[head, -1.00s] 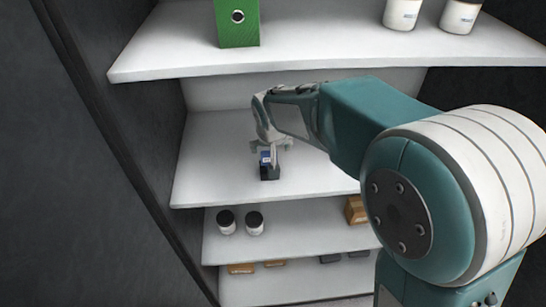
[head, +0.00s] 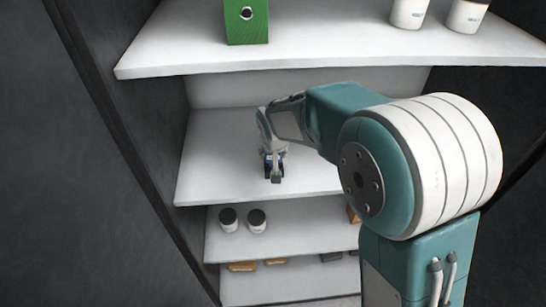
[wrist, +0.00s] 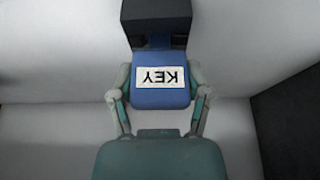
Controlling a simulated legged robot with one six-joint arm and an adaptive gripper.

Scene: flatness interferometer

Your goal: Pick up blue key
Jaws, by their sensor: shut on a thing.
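The blue key (wrist: 160,98) fills the middle of the wrist view, with a white label reading KEY that appears upside down. My gripper (wrist: 160,82) has one finger against each side of it and is shut on it. A black block (wrist: 156,18) stands directly beyond the key; I cannot tell whether the key still sits in it. In the head view my gripper (head: 274,163) is low over the middle white shelf (head: 215,150), near its front edge, and hides most of the key.
The lower shelf (head: 300,238) holds two dark-lidded jars (head: 257,222). Dark cabinet walls close both sides. The middle shelf is clear to the left.

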